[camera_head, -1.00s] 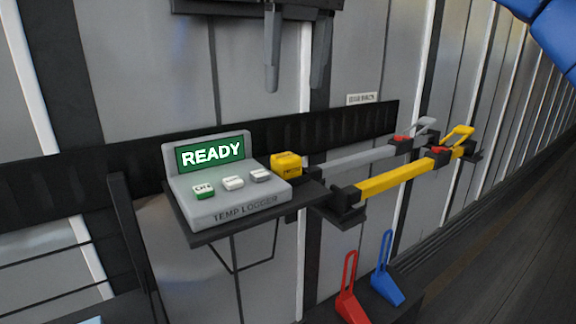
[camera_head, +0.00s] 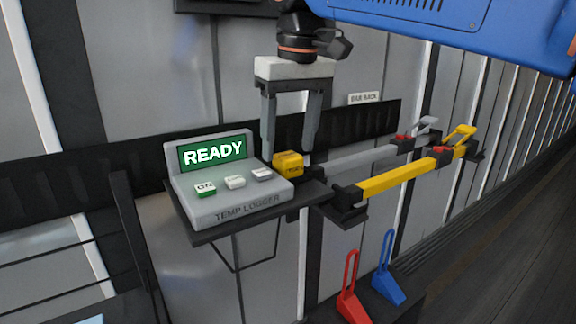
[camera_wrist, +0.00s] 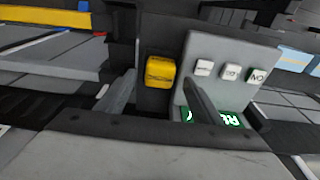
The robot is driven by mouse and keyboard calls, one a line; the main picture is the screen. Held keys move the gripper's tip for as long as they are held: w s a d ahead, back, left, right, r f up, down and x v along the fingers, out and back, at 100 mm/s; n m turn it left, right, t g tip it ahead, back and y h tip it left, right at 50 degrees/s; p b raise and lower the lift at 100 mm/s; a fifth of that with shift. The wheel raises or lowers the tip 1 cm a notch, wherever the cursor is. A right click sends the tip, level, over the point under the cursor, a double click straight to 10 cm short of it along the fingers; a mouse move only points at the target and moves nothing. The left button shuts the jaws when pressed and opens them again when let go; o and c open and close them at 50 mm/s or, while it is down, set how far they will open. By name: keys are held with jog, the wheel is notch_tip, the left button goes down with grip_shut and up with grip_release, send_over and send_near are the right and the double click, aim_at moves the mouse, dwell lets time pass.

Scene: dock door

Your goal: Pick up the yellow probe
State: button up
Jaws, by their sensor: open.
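The yellow probe (camera_head: 288,163) is a small block at the right side of the grey temp logger (camera_head: 225,200), on the dark shelf (camera_head: 205,236). It also shows in the wrist view (camera_wrist: 160,72). My gripper (camera_head: 287,153) points down with its jaws apart, one finger to each side of the probe as seen from the head.
The logger's green screen (camera_head: 213,154) reads READY. A yellow bar (camera_head: 398,179) and a grey bar (camera_head: 360,158) run to the right of the shelf. A red chock (camera_head: 351,305) and a blue chock (camera_head: 387,285) stand below. Dark ribbed wall panelling lies behind.

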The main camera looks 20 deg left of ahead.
jog(key=shift+w+f, duration=0.1)
jog(key=shift+f, duration=0.65)
jog(key=shift+c, duration=0.2)
jog(key=c, duration=1.2)
jog(key=shift+r, duration=0.1)
